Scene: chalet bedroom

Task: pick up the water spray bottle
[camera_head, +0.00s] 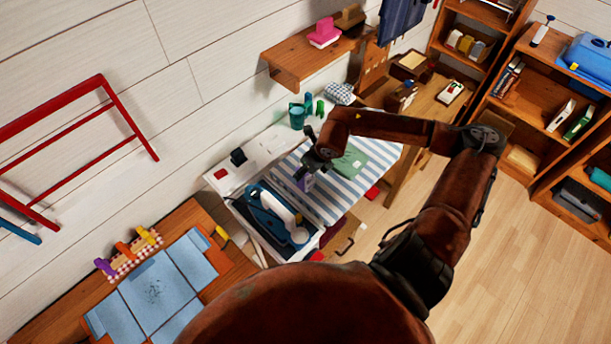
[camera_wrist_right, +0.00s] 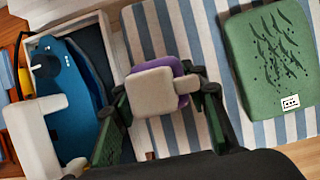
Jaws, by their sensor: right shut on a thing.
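The water spray bottle (camera_wrist_right: 152,92), with a pale white top and a purple body, is between the two fingers of my right gripper (camera_wrist_right: 160,108) in the right wrist view. In the head view the small purple bottle (camera_head: 305,183) shows just below my right gripper (camera_head: 314,160), over the striped cloth. My right gripper is shut on the bottle. Much of the bottle is hidden under its top, and I cannot tell whether it touches the cloth. My left gripper is not in view.
The blue-and-white striped cloth (camera_head: 328,202) bears a green folder-like thing (camera_head: 350,162). A tray (camera_head: 243,212) with a blue and white iron-like thing (camera_head: 272,212) stands beside it. A teal cup (camera_head: 297,117) is behind near the wall. A wooden shelf (camera_head: 300,65) overhangs the back.

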